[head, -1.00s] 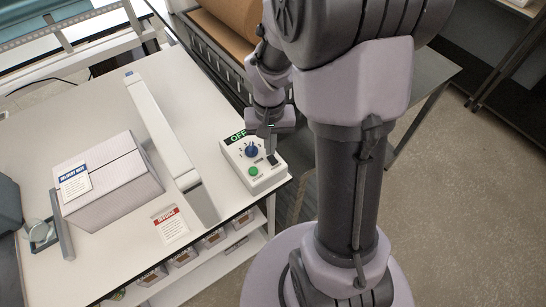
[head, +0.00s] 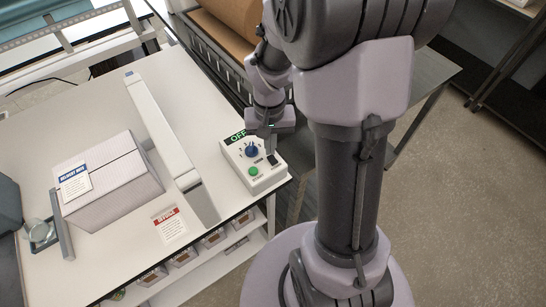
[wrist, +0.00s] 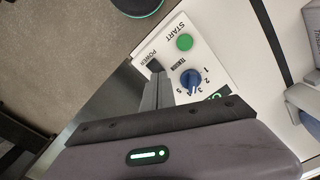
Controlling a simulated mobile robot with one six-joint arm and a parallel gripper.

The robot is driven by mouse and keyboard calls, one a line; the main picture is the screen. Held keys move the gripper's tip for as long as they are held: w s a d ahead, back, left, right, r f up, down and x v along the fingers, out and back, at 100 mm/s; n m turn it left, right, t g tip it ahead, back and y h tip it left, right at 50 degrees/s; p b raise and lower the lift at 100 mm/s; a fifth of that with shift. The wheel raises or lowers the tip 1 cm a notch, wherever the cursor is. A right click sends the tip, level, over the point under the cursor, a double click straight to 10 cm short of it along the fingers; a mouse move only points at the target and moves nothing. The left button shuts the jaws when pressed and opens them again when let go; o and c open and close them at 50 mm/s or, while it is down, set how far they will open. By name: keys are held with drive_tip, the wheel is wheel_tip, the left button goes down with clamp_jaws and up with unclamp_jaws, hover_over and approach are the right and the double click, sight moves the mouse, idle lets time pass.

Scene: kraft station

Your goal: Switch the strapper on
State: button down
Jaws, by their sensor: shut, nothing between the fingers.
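The strapper's white control box (head: 262,181) sits at the table's right corner; its display (head: 237,137) reads OFF in green. It carries a blue tension knob (head: 251,150), a green start button (head: 253,171) and a black power switch (head: 272,160). My gripper (head: 269,148) is shut and empty, pointing down close to the power switch. In the wrist view the fingertips (wrist: 157,78) are right beside the power switch (wrist: 154,66), partly covering it; I cannot tell whether they touch. The knob (wrist: 191,79) is to their right and the start button (wrist: 184,41) is clear.
A long white strapper bar (head: 165,125) runs across the table, left of the control box. A carton (head: 110,185) with a delivery note lies left of it. A red-headed label (head: 169,224) lies on the table. A brown paper roll (head: 228,28) is behind my arm.

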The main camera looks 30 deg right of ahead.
drive_tip(key=shift+f+b, duration=0.85)
drive_tip(key=shift+f, duration=0.15)
idle(0.5)
drive_tip(key=shift+r, duration=0.1)
wheel_tip(320, 180, up, 7)
drive_tip(key=p, duration=0.6)
drive_tip(key=s+a+r+n+t+y+b, duration=0.1)
drive_tip(key=s+a+t+b, duration=0.4)
drive_tip(key=s+a+b, duration=0.6)
drive_tip(key=a+r+y+b, duration=0.1)
drive_tip(key=a+b, duration=0.2)
drive_tip(key=b, duration=0.1)
drive_tip(key=shift+s+a+r+t+b, duration=0.15)
drive_tip(key=shift+a+t+b, duration=0.1)
drive_tip(key=shift+t+b, duration=0.15)
drive_tip(key=shift+r, duration=0.1)
